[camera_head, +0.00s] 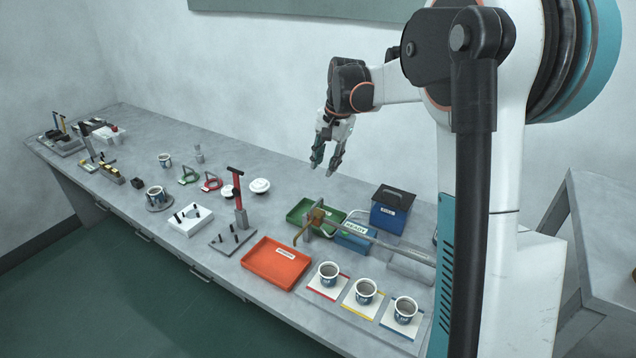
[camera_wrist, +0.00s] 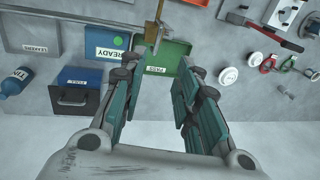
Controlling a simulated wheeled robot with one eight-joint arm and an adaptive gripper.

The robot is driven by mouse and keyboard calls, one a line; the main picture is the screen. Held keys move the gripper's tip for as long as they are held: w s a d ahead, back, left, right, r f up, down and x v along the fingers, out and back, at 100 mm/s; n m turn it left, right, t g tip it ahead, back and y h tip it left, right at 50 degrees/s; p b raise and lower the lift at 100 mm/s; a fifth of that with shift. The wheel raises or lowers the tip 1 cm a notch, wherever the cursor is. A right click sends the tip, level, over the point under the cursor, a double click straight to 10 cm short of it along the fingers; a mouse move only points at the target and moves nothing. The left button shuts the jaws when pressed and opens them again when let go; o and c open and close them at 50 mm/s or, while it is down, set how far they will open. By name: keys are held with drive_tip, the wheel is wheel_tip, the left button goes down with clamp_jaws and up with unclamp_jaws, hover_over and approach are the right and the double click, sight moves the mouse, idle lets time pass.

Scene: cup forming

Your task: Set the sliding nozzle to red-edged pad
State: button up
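The sliding nozzle (camera_head: 316,214) is a brass-brown block with a downturned spout at the left end of a grey rail (camera_head: 385,243). It also shows in the wrist view (camera_wrist: 153,34), at the top centre. The nozzle stands behind and left of this pad. My gripper (camera_head: 324,168) hangs above the back of the bench, open and empty, apart from the nozzle. Its spread fingers (camera_wrist: 158,62) show in the wrist view.
A yellow-edged pad (camera_head: 359,309) and a blue-edged pad (camera_head: 396,327) carry cups to the right. An orange tray (camera_head: 264,277), green tray (camera_head: 297,211), blue READY bin (camera_head: 352,240) and dark-lidded blue box (camera_head: 388,216) surround the nozzle. The air around my gripper is clear.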

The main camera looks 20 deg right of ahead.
drive_tip(key=b, duration=0.4)
approach(318, 201)
drive_tip(key=x, duration=0.8)
drive_tip(key=shift+r, duration=0.1)
clamp_jaws()
